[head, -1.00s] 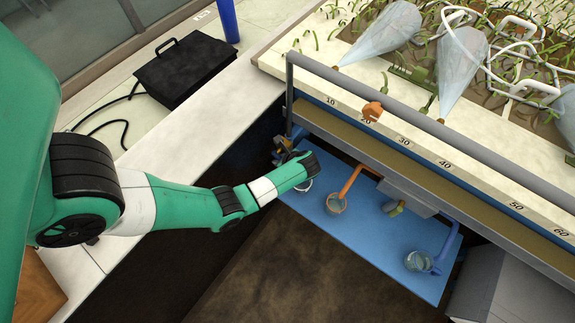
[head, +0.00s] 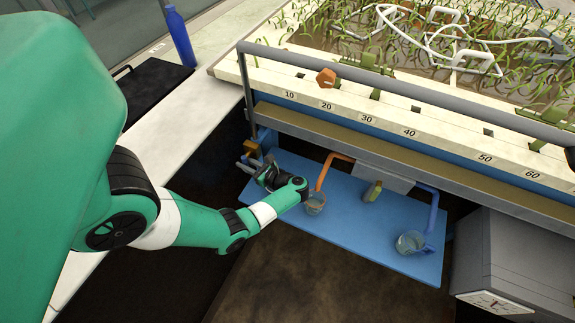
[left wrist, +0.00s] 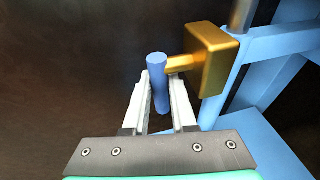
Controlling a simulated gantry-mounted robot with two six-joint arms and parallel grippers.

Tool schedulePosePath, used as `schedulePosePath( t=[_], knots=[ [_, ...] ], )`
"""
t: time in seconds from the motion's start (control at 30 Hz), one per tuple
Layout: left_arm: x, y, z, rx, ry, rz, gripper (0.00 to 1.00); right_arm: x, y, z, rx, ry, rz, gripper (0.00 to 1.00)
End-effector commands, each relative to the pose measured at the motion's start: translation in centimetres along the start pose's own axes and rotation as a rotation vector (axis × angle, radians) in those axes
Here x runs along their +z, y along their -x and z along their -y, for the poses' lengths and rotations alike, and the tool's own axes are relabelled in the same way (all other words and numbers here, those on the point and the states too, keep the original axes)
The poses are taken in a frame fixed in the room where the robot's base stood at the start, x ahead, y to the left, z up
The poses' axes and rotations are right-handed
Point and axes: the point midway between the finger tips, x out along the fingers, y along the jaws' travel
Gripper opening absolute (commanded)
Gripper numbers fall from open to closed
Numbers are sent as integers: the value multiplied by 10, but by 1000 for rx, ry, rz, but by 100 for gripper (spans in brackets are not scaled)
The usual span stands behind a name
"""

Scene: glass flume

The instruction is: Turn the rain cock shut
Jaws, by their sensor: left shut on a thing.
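The cock is a brass block (left wrist: 208,60) with a short stem and a blue bar handle (left wrist: 158,88), seen in the left wrist view. The block is fixed to a grey post on a light blue frame. My left gripper (left wrist: 160,92) has its two pale fingers on either side of the blue handle, shut on it. In the head view the brass block (head: 252,147) is small, at the flume's left end, with my left gripper (head: 246,163) just below it. The handle is too small to make out there. My right gripper is not in view.
A blue shelf (head: 345,225) under the flume holds a cup (head: 315,203) below an orange pipe and a glass (head: 409,243) by a blue pipe. An orange knob (head: 326,77) sits at the grey rail. A grey cabinet with a dial (head: 497,302) stands right.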

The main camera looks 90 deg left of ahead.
Motion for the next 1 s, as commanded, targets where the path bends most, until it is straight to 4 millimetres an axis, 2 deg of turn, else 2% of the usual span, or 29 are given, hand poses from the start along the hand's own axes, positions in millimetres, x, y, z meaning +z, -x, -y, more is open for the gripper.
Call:
schedulePosePath(
  t=[0.47, 0.5, 0.57, 0.87, 1.0],
  knots=[
    [2, -5, -3, 11, -1, 19, 0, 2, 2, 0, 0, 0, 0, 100],
    [2, -5, -3, 11, -1, 19, 28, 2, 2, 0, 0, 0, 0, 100],
    [2, -5, -3, 11, -1, 18, 37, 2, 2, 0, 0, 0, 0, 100],
    [1, -4, -3, 10, -1, 17, 37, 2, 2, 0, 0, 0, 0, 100],
    [1, 9, -2, 7, -1, 16, 37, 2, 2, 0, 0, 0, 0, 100]
  ],
)
